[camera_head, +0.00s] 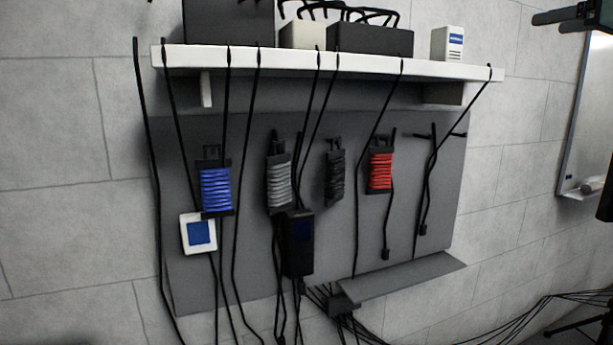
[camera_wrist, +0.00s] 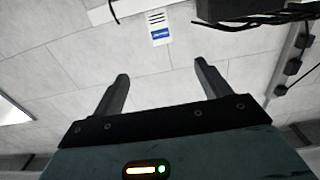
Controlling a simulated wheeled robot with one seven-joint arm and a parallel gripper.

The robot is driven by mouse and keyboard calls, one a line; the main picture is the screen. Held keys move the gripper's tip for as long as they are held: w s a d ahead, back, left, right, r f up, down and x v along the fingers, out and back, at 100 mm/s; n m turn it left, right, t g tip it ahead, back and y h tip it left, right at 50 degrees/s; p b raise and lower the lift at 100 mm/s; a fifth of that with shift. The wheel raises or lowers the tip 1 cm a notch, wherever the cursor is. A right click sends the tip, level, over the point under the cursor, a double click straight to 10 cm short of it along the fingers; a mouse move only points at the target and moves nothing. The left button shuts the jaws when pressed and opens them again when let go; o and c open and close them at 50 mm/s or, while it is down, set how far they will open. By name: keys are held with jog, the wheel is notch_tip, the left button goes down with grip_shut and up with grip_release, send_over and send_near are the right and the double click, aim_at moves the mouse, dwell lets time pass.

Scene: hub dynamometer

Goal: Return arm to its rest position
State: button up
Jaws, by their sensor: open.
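My gripper (camera_wrist: 162,80) shows in the wrist view with its two fingers spread wide apart. It is open, and nothing is between the fingers. Beyond the fingertips is the pale block wall, and a small white box with a blue label (camera_wrist: 158,30) shows at the top of that view. The gripper does not clearly show in the head view; a dark part at the top right edge there is cut off, and I cannot tell what it is.
A white shelf (camera_head: 330,64) holds dark boxes and the white box (camera_head: 447,44). Black cables hang over a grey panel (camera_head: 310,125) with blue (camera_head: 216,190), grey (camera_head: 279,182), black and red (camera_head: 380,171) coils. A ledge (camera_head: 405,280) juts out below. Cables trail at lower right.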

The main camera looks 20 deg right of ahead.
jog(key=w+a+f+m+g+h, duration=0.1)
jog(key=w+a+f+m+h, duration=0.15)
jog(key=w+f, duration=0.5)
jog(key=w+a+f+m+g+h, duration=0.1)
jog(key=w+a+f+m+h, duration=0.3)
jog(key=f, duration=0.6)
jog(key=a+f+n+g+y, duration=0.1)
jog(key=a+f+g, duration=0.25)
jog(key=f, duration=0.45)
jog(key=a+f+n+g+y, duration=0.1)
jog(key=a+f+g, duration=0.1)
jog(key=a+f, duration=0.35)
jog(key=s+a+f+n+g+y, duration=0.2)
jog(key=s+a+f+g, duration=0.2)
jog(key=s+a+f, duration=0.4)
jog(key=s+a+f+n+g+y, duration=0.2)
jog(key=s+a+f+g, duration=0.3)
jog(key=s+f, duration=0.5)
jog(key=s+a+n+b, duration=0.1)
jog(key=s+a+n, duration=0.2)
jog(key=s+a, duration=0.3)
jog(key=s+a+n+g, duration=0.1)
jog(key=s+a+n, duration=0.3)
jog(key=a, duration=0.8)
jog(key=shift+s+a+b, duration=0.2)
jog(key=shift+s+b, duration=0.15)
jog(key=shift+s, duration=0.5)
jog(key=shift+n+g, duration=0.25)
